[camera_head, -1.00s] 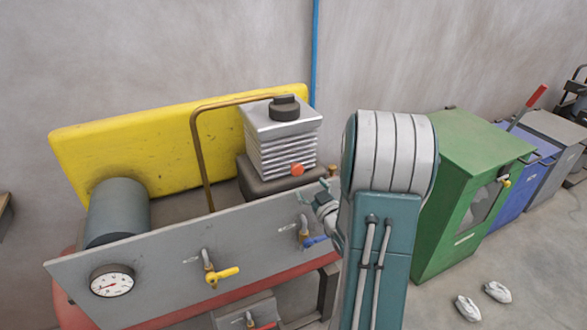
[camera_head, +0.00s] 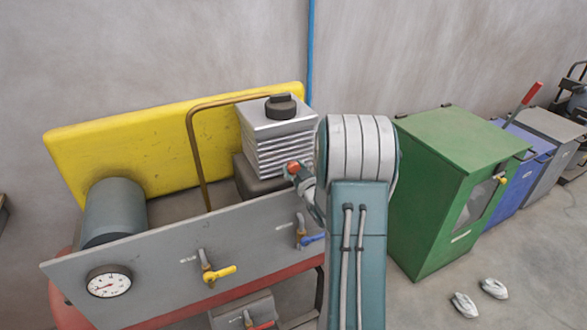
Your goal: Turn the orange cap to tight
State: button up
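The orange cap (camera_head: 293,167) is a small round knob low on the front of the grey finned compressor block (camera_head: 275,145). My arm's teal and white links stand just to the right and hide the right part of the compressor base.
A grey panel (camera_head: 160,255) in front carries a pressure gauge (camera_head: 109,282), a yellow-handled valve (camera_head: 218,272) and a blue-handled valve (camera_head: 312,238). A bent copper pipe (camera_head: 192,150) rises left of the block. A green cabinet (camera_head: 440,190) stands right of my arm.

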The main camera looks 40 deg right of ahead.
jog(key=shift+c, duration=1.4)
jog(key=shift+m, duration=0.3)
jog(key=shift+d+m, duration=0.1)
jog(key=shift+m, duration=2.7)
jog(key=shift+r, duration=0.1)
jog(key=o, duration=1.1)
jog(key=shift+o, duration=0.2)
jog(key=v, duration=1.2)
jog(key=shift+d, duration=0.15)
